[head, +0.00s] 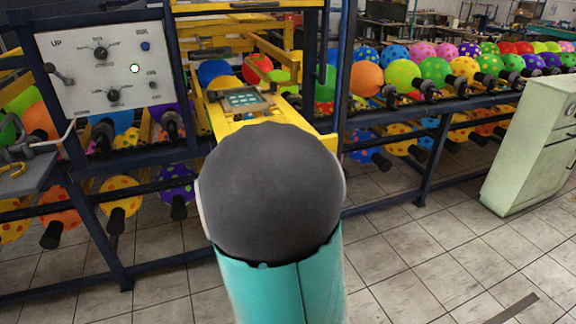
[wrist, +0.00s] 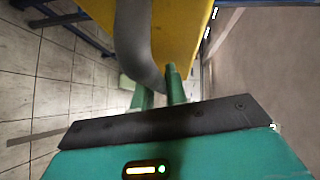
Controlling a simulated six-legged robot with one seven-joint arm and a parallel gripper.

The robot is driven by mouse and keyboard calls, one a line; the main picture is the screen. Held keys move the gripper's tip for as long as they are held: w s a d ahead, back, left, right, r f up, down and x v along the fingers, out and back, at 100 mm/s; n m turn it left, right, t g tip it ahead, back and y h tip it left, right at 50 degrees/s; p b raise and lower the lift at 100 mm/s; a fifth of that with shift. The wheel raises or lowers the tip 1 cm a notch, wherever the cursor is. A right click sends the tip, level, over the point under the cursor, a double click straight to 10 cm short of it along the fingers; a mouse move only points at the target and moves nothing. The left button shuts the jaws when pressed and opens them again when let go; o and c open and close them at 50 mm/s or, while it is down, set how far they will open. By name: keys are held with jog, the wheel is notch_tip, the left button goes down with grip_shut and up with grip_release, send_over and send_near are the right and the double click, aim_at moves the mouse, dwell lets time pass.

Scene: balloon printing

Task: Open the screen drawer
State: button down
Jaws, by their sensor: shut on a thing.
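The screen drawer (head: 218,112) is a yellow frame with a small screen panel (head: 243,101) on top, in the middle of the head view. My arm's dark round joint covers its near end there. In the wrist view the drawer's yellow face (wrist: 180,28) fills the top middle, and a grey curved handle (wrist: 134,40) runs down across it. My gripper (wrist: 160,88) has its green fingers shut on the lower end of the handle. The head view hides my gripper and the handle behind my arm. I cannot tell how far out the drawer is.
A control panel (head: 107,66) with knobs and a lit button stands at the left. Racks of colourful balloons (head: 437,70) run along both sides behind dark blue rails. A pale green cabinet (head: 535,140) stands at the right.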

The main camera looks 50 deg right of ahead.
jog(key=c, duration=1.7)
grip_release()
jog(key=shift+w, duration=0.1)
jog(key=shift+a, duration=0.1)
jog(key=v, duration=1.3)
jog(key=shift+a, duration=0.3)
jog(key=shift+r, duration=0.1)
